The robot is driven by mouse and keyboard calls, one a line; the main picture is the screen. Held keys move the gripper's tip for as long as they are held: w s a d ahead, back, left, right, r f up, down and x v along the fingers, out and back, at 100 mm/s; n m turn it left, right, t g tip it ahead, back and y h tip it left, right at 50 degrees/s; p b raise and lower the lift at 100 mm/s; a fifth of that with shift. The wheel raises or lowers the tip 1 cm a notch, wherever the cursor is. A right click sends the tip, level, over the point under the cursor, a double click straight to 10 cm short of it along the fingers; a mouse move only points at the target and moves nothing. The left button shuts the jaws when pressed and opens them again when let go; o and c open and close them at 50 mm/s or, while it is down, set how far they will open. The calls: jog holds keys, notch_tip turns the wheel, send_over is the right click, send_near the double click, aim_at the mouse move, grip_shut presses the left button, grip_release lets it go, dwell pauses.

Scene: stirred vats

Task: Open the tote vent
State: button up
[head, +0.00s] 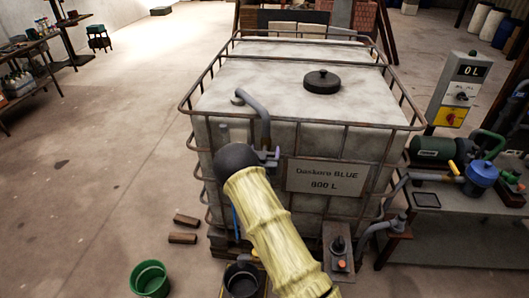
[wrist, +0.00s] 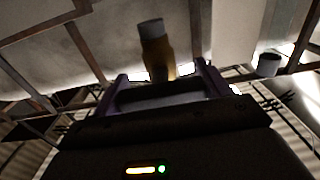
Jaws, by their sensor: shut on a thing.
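The tote (head: 300,90) is a pale, caged tank labelled Daskoro BLUE, 800 L, with a black round lid (head: 322,82) on top. My gripper (head: 271,156) is at the pipe's lower end, partly hidden by my wrist. In the wrist view, my gripper (wrist: 161,75) has its two purple fingers on either side of a yellow-brown handle (wrist: 157,52) with a grey end, and is shut on it. I cannot tell whether the vent is open.
A green bucket (head: 150,279) and two wooden blocks (head: 184,229) are on the floor at left. A dark bucket (head: 241,280) stands below the tote. A bench (head: 450,245) with a green pump (head: 436,150) and a control panel (head: 462,82) are at right.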

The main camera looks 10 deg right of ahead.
jog(key=shift+f+n+b, duration=0.1)
jog(key=shift+n+b, duration=0.3)
jog(key=shift+b, duration=0.2)
jog(key=n+b, duration=0.3)
jog(key=b, duration=0.1)
jog(key=shift+f, duration=0.15)
jog(key=n+b, duration=0.3)
jog(key=n, duration=0.1)
jog(key=shift+n+b, duration=0.4)
jog(key=n+b, duration=0.2)
jog(key=n, duration=0.2)
jog(key=shift+a+n, duration=0.1)
jog(key=shift+n, duration=0.2)
jog(key=n+b, duration=0.1)
jog(key=n, duration=0.1)
jog(key=n+b, duration=0.1)
jog(key=n, duration=0.1)
jog(key=shift+r+n, duration=0.2)
jog(key=shift+n, duration=0.2)
jog(key=o, duration=1)
